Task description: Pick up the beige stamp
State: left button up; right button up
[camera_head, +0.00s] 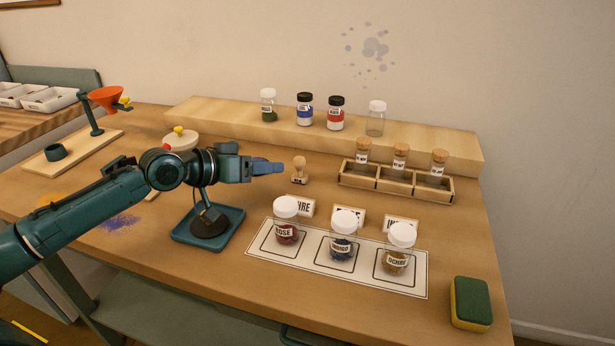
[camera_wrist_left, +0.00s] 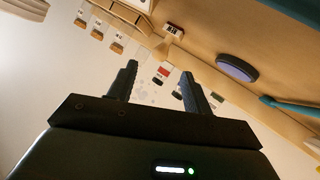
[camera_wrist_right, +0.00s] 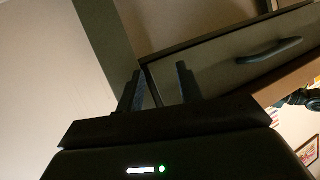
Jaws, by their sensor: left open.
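The beige stamp (camera_head: 299,168) stands upright on the table, with a rounded knob on top and a darker base with a pale label. My left gripper (camera_head: 280,167) is just left of the stamp in the head view, pointing right, open and empty. Its two spread fingers (camera_wrist_left: 158,90) show in the left wrist view with nothing between them.
Right of the stamp stands a wooden rack (camera_head: 396,182) with cork-topped jars. In front lies a white mat (camera_head: 260,252) with three labelled jars and cards behind them. A teal stand (camera_head: 232,222) is under my left wrist. A sponge (camera_head: 471,303) lies at right.

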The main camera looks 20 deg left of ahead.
aim_at(295, 165)
pick_arm(q)
jog(key=x, duration=1.2)
jog(key=shift+w, duration=0.2)
jog(key=shift+a, duration=0.1)
jog(key=c, duration=1.1)
